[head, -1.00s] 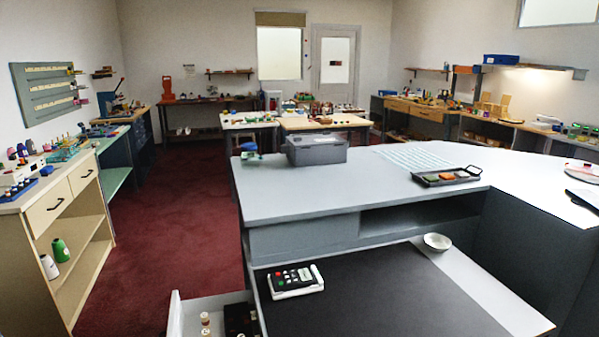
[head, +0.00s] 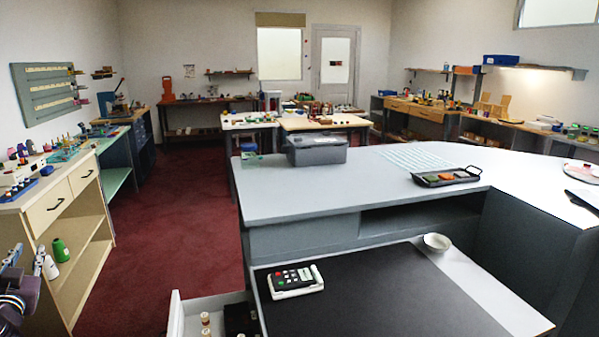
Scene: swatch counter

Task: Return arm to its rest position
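My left gripper (head: 27,258) is at the lower left edge of the head view, in front of the wooden shelf unit. Its two fingers point up and stand apart, with nothing seen between them. The rest of the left arm is cut off by the picture edge. My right gripper is not in view.
The wooden shelf unit (head: 95,222) on the left holds a green spool (head: 60,249). An open drawer (head: 178,318) is at the bottom. The grey counter (head: 330,185) bears a grey bin (head: 316,149) and a black tray (head: 446,176). The dark mat (head: 390,290) is mostly clear.

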